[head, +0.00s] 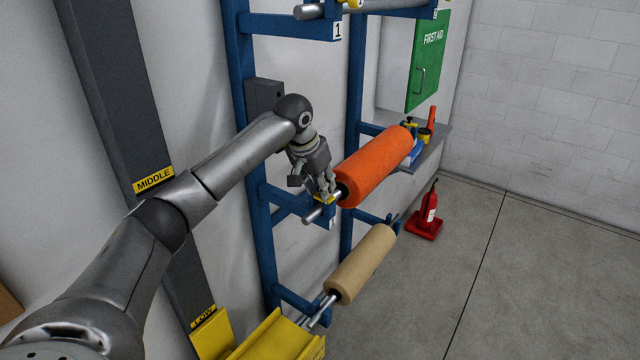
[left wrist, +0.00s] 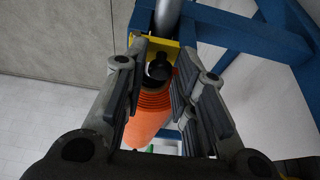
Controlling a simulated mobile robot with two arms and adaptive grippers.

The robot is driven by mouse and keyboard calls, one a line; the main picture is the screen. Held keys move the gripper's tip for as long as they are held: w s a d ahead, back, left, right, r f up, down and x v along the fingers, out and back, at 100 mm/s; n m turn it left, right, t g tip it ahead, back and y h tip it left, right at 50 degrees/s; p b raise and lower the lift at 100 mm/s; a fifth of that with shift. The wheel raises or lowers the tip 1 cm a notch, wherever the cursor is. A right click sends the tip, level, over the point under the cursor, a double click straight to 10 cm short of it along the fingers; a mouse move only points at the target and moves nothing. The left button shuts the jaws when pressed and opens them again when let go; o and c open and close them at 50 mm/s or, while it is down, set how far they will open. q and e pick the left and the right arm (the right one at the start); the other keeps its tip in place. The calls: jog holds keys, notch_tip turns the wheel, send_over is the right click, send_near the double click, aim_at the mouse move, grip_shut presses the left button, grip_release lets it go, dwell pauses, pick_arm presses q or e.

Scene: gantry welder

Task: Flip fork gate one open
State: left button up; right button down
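A small yellow gate (head: 324,198) sits at the near fork end of the blue rack, where the bar of the orange roll (head: 372,166) rests. The tag below this fork is too small to read surely, so I cannot tell if it is gate one. In the left wrist view the yellow gate (left wrist: 166,44) stands around the bar, with a black round part in front. My left gripper (head: 322,188) is right at this gate. In the left wrist view its fingers (left wrist: 162,66) are spread on either side of the gate, with nothing clearly gripped. My right gripper is out of view.
An upper fork bears a "1" tag (head: 338,31). A red extinguisher (head: 428,212) stands on the floor by a shelf. The floor at right is clear.

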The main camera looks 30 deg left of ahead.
pick_arm(q)
grip_shut()
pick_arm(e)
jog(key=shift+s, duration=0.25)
